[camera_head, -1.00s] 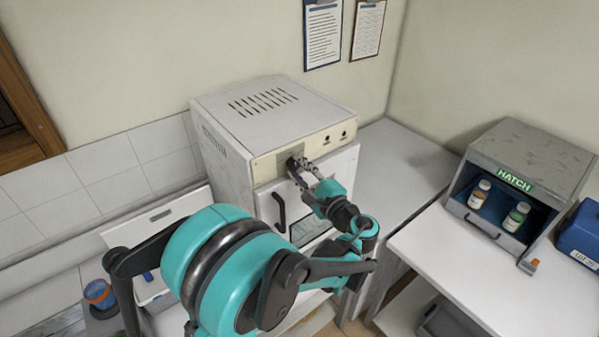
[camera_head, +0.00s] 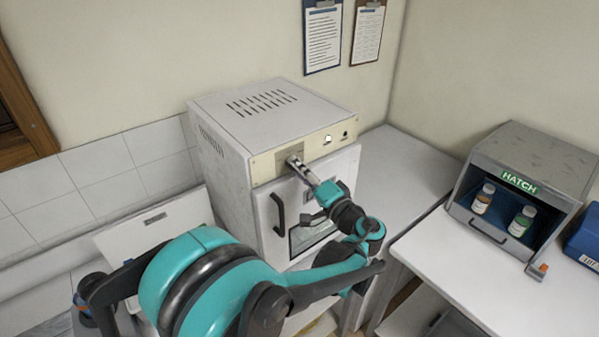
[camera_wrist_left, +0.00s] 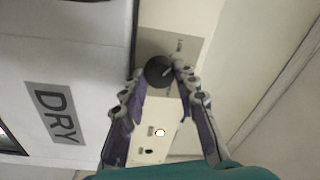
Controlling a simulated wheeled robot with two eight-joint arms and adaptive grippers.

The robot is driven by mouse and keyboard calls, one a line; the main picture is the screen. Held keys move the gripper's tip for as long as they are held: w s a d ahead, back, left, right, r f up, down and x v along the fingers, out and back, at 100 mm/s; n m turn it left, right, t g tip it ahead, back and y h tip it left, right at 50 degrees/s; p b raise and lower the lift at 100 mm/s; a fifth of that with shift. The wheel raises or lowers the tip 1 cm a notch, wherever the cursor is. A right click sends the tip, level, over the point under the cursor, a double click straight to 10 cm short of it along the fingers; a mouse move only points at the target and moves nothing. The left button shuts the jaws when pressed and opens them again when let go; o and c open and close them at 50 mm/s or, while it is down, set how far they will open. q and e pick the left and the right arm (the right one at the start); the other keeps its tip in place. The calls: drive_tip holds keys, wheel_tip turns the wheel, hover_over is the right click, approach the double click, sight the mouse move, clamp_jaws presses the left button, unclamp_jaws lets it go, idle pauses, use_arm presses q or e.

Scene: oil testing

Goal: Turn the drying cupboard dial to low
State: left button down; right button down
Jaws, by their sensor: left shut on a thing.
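The drying cupboard (camera_head: 222,155) is a white box with a cream control strip and a dark door handle (camera_head: 278,212). Its dial is a round black knob (camera_wrist_left: 157,71) on a grey plate in the left wrist view. A pale pointer line on the dial slants toward small lettering (camera_wrist_left: 180,45), too small to read. My left gripper (camera_head: 295,162) is shut on the dial, one finger on each side of it in the left wrist view (camera_wrist_left: 160,76). In the head view the gripper mostly hides the dial. My right gripper is not in view.
On the control strip one lamp (camera_head: 328,139) glows white and another (camera_head: 345,134) is dark. DRY is printed on the cupboard door (camera_wrist_left: 56,112). A grey hatch box (camera_head: 540,150) with two bottles stands on the right-hand counter. The counter right of the cupboard is clear.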

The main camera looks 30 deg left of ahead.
use_arm(q)
drive_tip(key=shift+f+n, duration=0.1)
drive_tip(key=shift+n, duration=0.4)
drive_tip(key=c, duration=1.4)
unclamp_jaws()
drive_tip(key=shift+s, duration=0.1)
drive_tip(key=shift+c, duration=0.2)
drive_tip(key=v, duration=1.2)
